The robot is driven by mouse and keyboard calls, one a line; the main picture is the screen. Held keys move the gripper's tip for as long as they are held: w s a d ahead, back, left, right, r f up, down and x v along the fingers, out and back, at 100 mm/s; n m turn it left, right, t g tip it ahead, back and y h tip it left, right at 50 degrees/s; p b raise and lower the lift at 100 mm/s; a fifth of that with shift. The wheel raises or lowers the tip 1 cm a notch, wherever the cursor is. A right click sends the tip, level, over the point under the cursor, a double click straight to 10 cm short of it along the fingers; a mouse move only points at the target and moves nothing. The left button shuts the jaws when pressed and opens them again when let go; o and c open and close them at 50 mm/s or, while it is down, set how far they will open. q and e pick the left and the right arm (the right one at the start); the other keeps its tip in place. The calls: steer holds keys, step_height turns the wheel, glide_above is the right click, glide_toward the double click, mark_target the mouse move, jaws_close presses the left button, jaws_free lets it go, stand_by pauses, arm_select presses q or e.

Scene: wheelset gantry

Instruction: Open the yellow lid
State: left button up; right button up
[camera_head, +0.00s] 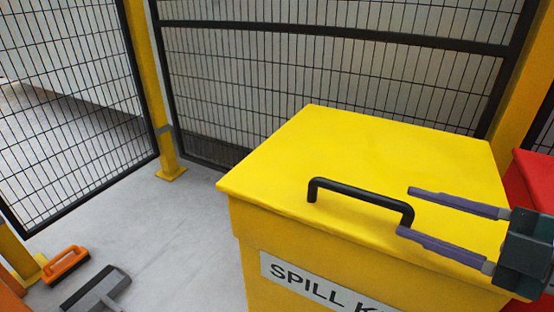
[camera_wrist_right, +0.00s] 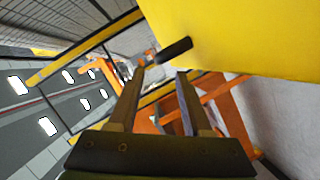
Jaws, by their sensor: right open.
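In the right wrist view the handle (camera_wrist_right: 176,50) shows end-on beyond the open fingers, beside the yellow lid (camera_wrist_right: 250,35). My left gripper is not in view.
A black mesh fence (camera_head: 330,75) with yellow posts (camera_head: 150,90) stands behind the box. A red object (camera_head: 530,180) stands right of it. An orange-handled brush (camera_head: 66,264) and a grey tool (camera_head: 95,290) lie at lower left.

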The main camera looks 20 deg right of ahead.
mark_target(376, 199)
steer(key=b+x, duration=0.2)
steer(key=x, duration=0.7)
steer(key=shift+a, duration=0.1)
jaws_close()
steer(key=shift+r, duration=0.1)
stand_by(1.0)
